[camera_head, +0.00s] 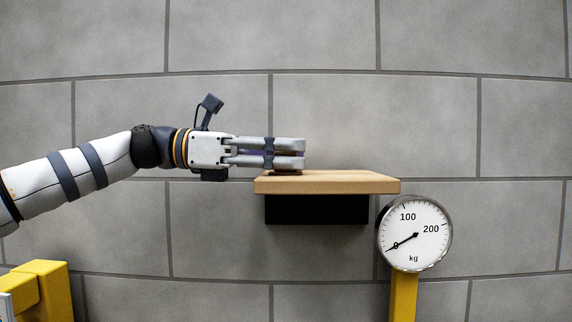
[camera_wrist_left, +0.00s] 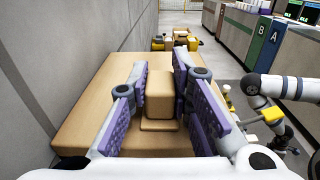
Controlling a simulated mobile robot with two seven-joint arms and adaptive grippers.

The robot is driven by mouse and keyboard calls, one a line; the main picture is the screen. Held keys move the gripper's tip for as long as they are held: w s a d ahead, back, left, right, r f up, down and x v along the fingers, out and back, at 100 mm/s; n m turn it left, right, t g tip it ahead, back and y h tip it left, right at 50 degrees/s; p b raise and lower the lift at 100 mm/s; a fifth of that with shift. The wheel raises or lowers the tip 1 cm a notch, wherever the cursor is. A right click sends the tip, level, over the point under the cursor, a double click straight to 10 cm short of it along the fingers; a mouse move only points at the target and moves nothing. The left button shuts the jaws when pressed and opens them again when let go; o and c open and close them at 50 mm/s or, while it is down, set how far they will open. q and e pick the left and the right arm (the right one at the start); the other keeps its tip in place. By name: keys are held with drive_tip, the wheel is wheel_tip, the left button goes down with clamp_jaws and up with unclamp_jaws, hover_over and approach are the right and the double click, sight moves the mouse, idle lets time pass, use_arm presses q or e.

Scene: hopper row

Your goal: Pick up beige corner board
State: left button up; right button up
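In the left wrist view a beige block (camera_wrist_left: 159,93) with a thin, flat foot stands on a wooden top (camera_wrist_left: 92,115). It may be the corner board, but its full shape is partly hidden. The two purple-padded fingers of my left gripper (camera_wrist_left: 160,76) lie on either side of it. Their tips look very close to its sides, and I cannot tell whether they touch. In the head view my left gripper (camera_head: 303,153) points right, low over the left end of the wooden top (camera_head: 345,183). The block cannot be made out there.
A round dial (camera_head: 414,234) marked in kg stands on a yellow post at the right, its needle near 0. A grey block wall (camera_head: 420,110) runs close behind. Grey cabinets (camera_wrist_left: 258,38) marked A and B stand at the far right in the wrist view.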

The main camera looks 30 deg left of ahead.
use_arm(q)
clamp_jaws()
drive_tip(key=shift+r, duration=0.2)
wheel_tip(320, 180, up, 3)
drive_tip(key=shift+r, duration=0.1)
drive_tip(key=s+d+r+p, duration=0.2)
drive_tip(key=s+d+r, duration=0.6)
drive_tip(key=s, duration=0.3)
drive_tip(key=shift+s+r, duration=0.15)
drive_tip(key=shift+r, duration=0.55)
use_arm(e)
drive_tip(key=w+r+t, duration=0.1)
drive_tip(key=w+r, duration=0.1)
drive_tip(key=shift+w+r, duration=0.25)
drive_tip(key=shift+w, duration=0.1)
use_arm(q)
drive_tip(key=shift+d, duration=0.1)
